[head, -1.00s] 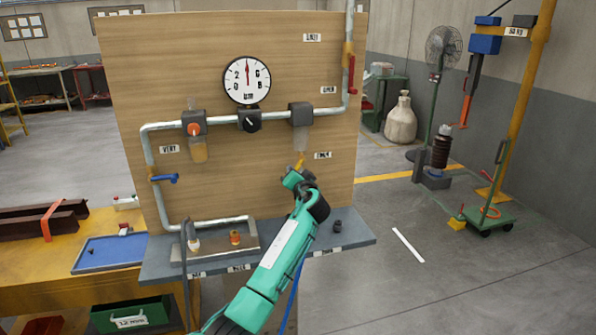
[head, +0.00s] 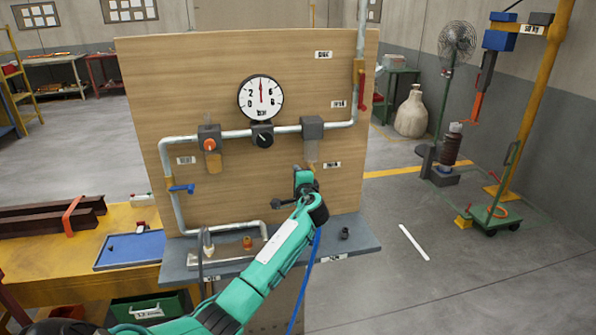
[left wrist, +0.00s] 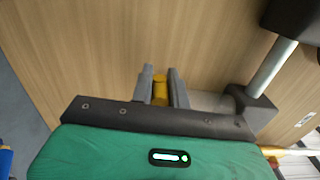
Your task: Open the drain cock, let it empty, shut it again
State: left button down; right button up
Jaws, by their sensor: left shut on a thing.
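The drain cock is a small yellow piece (left wrist: 160,90) under a clear bowl (head: 311,151) on the right of the wooden panel (head: 200,80). My left gripper (head: 307,176) is just below this bowl in the head view. In the left wrist view its two grey fingers (left wrist: 162,88) stand on either side of the yellow piece and are shut on it. The fingers and arm hide most of the cock in the head view, so I cannot tell how far it is turned. No liquid stream shows. My right gripper is out of view.
A gauge (head: 261,98) with a red needle sits above the pipe. A grey shelf (head: 350,254) runs along the panel's foot.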

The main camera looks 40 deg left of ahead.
pick_arm(q)
jog(key=shift+r+m+p, duration=0.3)
jog(key=shift+m+p, duration=0.4)
jog(key=shift+m, duration=0.2)
jog(key=c, duration=1.4)
grip_release()
jog(key=shift+d, duration=0.1)
jog(key=shift+o, duration=0.2)
jog(key=b+v, duration=0.3)
jog(key=v, duration=1)
jog(key=shift+s+d, duration=0.25)
